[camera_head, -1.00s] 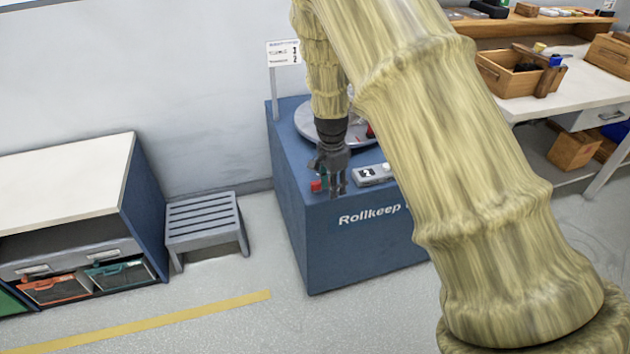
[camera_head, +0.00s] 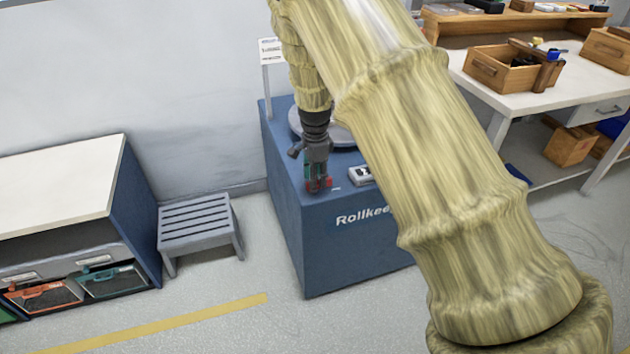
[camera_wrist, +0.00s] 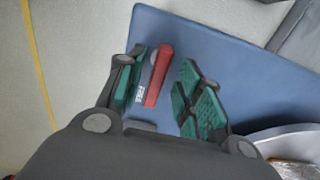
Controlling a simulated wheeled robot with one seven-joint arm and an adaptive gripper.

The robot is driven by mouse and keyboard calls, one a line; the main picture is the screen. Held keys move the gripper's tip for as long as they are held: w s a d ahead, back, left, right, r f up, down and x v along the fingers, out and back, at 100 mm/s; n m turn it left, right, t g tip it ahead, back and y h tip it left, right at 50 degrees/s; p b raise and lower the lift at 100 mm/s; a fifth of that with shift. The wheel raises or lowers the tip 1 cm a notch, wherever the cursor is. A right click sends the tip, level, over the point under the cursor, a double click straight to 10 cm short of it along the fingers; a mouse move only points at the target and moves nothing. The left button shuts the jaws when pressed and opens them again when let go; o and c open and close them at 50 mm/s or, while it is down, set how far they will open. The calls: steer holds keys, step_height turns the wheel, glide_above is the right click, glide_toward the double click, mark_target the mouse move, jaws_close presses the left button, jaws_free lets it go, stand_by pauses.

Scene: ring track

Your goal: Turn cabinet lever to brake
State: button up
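The blue cabinet (camera_head: 350,260) with "Rollkeep" lettering stands against the wall, and its blue top also shows in the wrist view (camera_wrist: 235,50). A red lever (camera_wrist: 159,75) lies on that top beside a plate marked "FREE" (camera_wrist: 140,90). The red also shows at my fingertips in the head view (camera_head: 327,183). My gripper (camera_wrist: 167,90) is open, with green pads on either side of the lever. The lever is closer to the left finger, and a gap shows to the right finger. I cannot tell whether the left pad touches it. My gripper in the head view (camera_head: 317,182) points down.
A round grey plate (camera_head: 343,136) and a small numbered box (camera_head: 360,175) are on the cabinet top, partly behind my arm. A grey step stool (camera_head: 198,225) and a low shelf unit (camera_head: 60,190) stand left. A workbench (camera_head: 490,95) with wooden boxes is right.

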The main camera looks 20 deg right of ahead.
steer(key=shift+f, duration=0.8)
jaws_close()
